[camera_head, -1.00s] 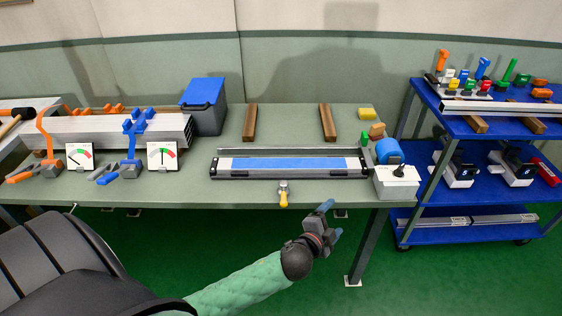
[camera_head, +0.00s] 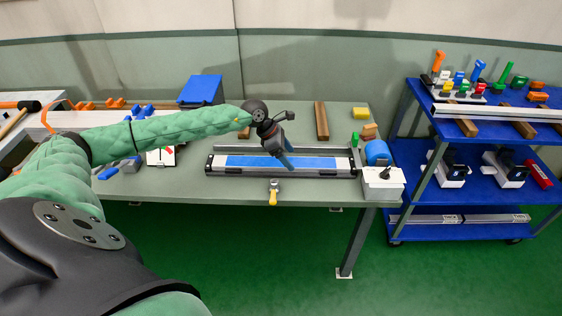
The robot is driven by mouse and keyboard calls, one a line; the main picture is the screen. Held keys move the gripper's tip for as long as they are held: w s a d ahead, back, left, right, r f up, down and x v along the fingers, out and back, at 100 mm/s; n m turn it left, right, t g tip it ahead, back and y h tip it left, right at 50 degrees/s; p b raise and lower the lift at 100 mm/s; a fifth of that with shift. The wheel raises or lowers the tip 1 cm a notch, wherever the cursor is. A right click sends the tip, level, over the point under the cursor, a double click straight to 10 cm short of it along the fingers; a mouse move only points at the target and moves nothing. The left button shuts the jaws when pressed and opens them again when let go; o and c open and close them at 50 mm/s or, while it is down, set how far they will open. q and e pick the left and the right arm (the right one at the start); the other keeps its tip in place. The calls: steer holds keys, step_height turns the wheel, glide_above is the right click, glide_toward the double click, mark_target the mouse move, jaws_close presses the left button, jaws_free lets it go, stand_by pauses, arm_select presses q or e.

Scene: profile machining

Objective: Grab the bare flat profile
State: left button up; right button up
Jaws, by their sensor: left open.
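A long flat profile (camera_head: 335,163) with bare silver ends and a blue middle strip (camera_head: 248,161) lies lengthwise in a dark fixture (camera_head: 208,165) near the table's front edge. My left gripper (camera_head: 287,160) is above the right-centre of this profile, fingers pointing down and slightly apart. It hides a small part of the strip and the fixture's back edge. I cannot tell whether the fingertips touch the profile. Nothing shows between them. Another long silver profile (camera_head: 500,112) lies on wooden blocks on the trolley's top shelf. My right gripper is not in view.
A yellow-handled clamp (camera_head: 273,192) sticks out at the fixture's front. A white control box (camera_head: 382,182) and a blue cylinder (camera_head: 377,152) stand right of it. A wooden block (camera_head: 321,121) lies behind. My left arm crosses the table's left part, hiding profiles and gauges. The blue trolley (camera_head: 468,190) stands right.

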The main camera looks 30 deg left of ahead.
mark_target(279, 162)
arm_select(q)
steer(key=a, duration=0.2)
steer(key=a+r+y, duration=0.1)
steer(key=a, duration=0.1)
steer(key=a+y, duration=0.1)
steer(key=a, duration=0.1)
steer(key=shift+r+g, duration=0.15)
steer(key=shift+g, duration=0.15)
steer(key=shift+a+m, duration=0.3)
steer(key=shift+a, duration=0.05)
steer(key=shift+p+x, duration=0.75)
steer(key=shift+x, duration=0.45)
steer(key=p+x, duration=0.1)
steer(key=x, duration=0.1)
steer(key=p+x, duration=0.2)
steer(key=shift+w+a, duration=0.1)
steer(key=shift+a, duration=0.1)
steer(key=shift+w+d+f, duration=0.1)
steer(key=shift+f, duration=0.65)
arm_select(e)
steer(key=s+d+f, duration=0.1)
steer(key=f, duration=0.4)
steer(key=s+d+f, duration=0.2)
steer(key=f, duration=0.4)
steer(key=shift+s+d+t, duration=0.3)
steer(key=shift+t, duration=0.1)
